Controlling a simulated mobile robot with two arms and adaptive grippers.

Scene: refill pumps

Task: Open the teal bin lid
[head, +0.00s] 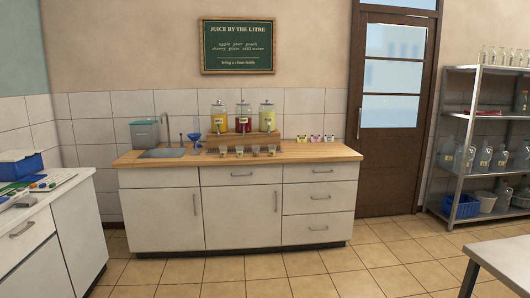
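A small teal bin (144,136) stands at the left end of the wooden counter, beside the sink. A lid (144,123) appears to lie flat across its top, but the bin is too small here to make out any handle or hinge. Neither of my grippers shows in the head view. The bin is across the room from me, behind open floor.
A side cabinet (75,230) stands left, a metal shelf (470,140) right, a table corner (500,258) lower right. Tiled floor (250,270) ahead is clear.

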